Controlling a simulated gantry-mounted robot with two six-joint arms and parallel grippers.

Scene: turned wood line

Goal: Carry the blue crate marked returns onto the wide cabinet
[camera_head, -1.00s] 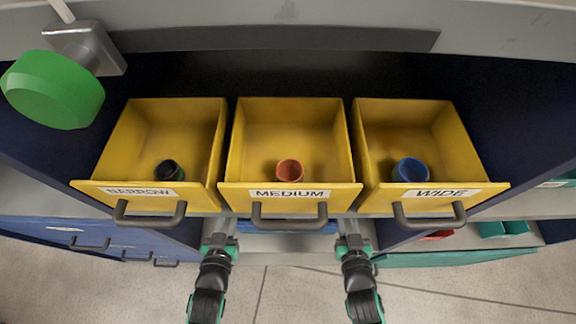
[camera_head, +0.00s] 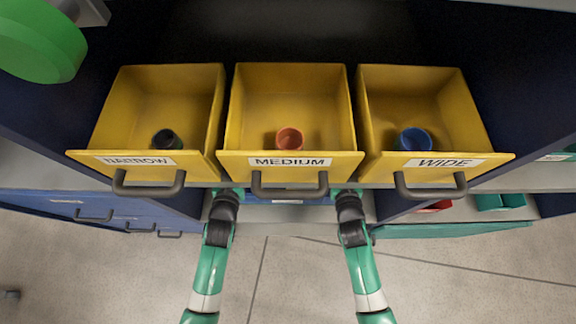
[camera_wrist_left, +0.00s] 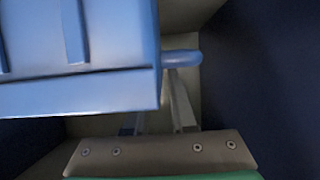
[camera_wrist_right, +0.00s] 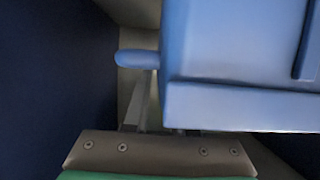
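The blue crate shows in the left wrist view (camera_wrist_left: 75,60) and the right wrist view (camera_wrist_right: 235,60), with a stub handle on each side. In the head view only a blue strip (camera_head: 262,196) with a pale label shows below the medium drawer. My left gripper (camera_wrist_left: 172,80) reaches the crate's handle (camera_wrist_left: 182,57); my right gripper (camera_wrist_right: 148,80) reaches the opposite handle (camera_wrist_right: 136,58). The handles cover the fingertips, so I cannot tell whether either gripper is shut on them. Both grippers are hidden under the drawers in the head view. I cannot tell which furniture is the wide cabinet.
Yellow drawers marked narrow (camera_head: 150,90), medium (camera_head: 292,90) and wide (camera_head: 415,90) stand open above my arms, each holding a small cup. Dark blue walls (camera_wrist_left: 270,80) flank the crate closely. A blue drawer unit (camera_head: 60,205) is at left; teal bins (camera_head: 500,201) are at right.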

